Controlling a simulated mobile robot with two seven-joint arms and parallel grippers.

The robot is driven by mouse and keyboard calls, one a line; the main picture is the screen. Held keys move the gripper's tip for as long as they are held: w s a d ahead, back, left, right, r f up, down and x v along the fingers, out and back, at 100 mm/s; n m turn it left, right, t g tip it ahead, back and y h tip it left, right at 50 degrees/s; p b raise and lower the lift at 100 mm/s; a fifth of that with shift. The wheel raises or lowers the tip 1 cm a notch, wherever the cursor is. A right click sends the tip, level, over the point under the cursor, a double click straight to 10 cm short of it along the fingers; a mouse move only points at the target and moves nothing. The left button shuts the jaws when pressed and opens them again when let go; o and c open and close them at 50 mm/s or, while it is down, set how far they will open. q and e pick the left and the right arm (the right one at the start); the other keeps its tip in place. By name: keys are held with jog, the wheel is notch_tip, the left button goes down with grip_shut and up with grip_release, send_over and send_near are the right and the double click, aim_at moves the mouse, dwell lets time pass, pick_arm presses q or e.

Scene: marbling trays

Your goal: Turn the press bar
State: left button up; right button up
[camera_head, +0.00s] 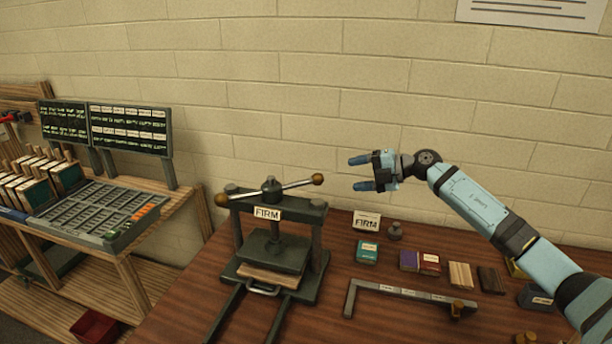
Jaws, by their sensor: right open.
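The press bar (294,185) lies across the top of a dark press on the wooden table. Its left knob (221,199) and right knob (318,179) are brown, and the right end sits higher in the picture. The press (315,220) bears a label reading FIRM (267,214). My right gripper (356,173) is open and empty, just right of the right knob and apart from it. Its two blue fingers point left toward the knob. My left gripper does not show.
A FIRM sign (366,221), small coloured boxes (367,252), a metal angle bar (400,291) and wooden blocks (461,275) lie right of the press. A keypad console (98,214) and a dark display (128,128) stand at the left. A brick wall rises behind.

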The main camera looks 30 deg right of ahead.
aim_at(320, 179)
jog(key=p+x, duration=0.2)
jog(key=x, duration=1)
jog(key=shift+s+a, duration=0.1)
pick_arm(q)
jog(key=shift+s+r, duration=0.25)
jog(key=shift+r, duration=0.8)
pick_arm(e)
jog(key=shift+w+a+f, duration=0.2)
jog(key=shift+w+a, duration=0.05)
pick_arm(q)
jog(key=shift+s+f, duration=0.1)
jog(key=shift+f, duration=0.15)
pick_arm(e)
grip_shut()
